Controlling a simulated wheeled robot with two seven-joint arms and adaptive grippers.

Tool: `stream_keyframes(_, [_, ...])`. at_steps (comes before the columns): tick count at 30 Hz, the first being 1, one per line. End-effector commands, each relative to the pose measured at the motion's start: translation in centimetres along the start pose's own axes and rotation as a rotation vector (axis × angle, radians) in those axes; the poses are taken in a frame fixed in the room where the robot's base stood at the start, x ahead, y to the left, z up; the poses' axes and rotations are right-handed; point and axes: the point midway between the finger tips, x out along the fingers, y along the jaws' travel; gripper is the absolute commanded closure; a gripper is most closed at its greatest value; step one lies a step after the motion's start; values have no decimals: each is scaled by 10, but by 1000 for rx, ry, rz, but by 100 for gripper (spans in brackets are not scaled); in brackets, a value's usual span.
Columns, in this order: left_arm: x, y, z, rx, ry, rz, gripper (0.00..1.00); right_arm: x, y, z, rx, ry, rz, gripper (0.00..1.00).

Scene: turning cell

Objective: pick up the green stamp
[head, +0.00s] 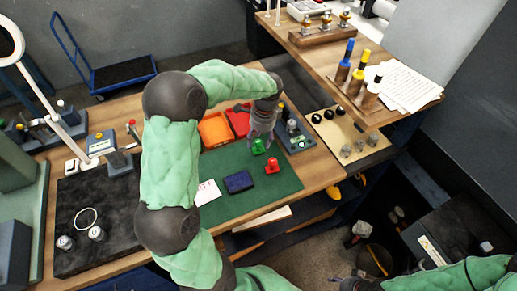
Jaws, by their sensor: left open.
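The green stamp (258,147) stands on the dark green mat (222,203) on the workbench. My left gripper (263,138) points down just above and behind the green stamp, close to it. Its jaws are open and hold nothing that I can see. Whether a finger touches the stamp I cannot tell. A red stamp (272,166) stands on the mat a little nearer and to the right. A dark blue ink pad (239,182) lies left of the red stamp. My right arm comes in at the bottom right; its gripper (348,284) is only partly in view at the bottom edge.
A dark holder (297,137) with knobs stands right of the gripper. A white card (207,193) lies on the mat. The mat's front right is clear.

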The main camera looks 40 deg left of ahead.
Motion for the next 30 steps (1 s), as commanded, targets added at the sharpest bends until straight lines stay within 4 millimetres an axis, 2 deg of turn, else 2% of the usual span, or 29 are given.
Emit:
stream_keyframes(1, [11, 0, -2, 1, -2, 3, 42, 5, 2, 0, 0, 0, 0, 55])
stream_keyframes(6, [32, 0, -3, 0, -1, 3, 42, 10, 4, 0, 0, 0, 0, 55])
stream_keyframes(14, [34, -1, -3, 0, 0, 1, 42, 9, 3, 0, 0, 0, 0, 55])
stream_keyframes(20, [34, -1, -3, 0, 0, 1, 96, 9, 3, 0, 0, 0, 0, 55])
stream_keyframes(21, [34, -1, -3, 0, 0, 1, 100, 9, 3, 0, 0, 0, 0, 55])
stream_keyframes(30, [34, -1, -3, 0, 0, 1, 100, 9, 3, 0, 0, 0, 0, 55])
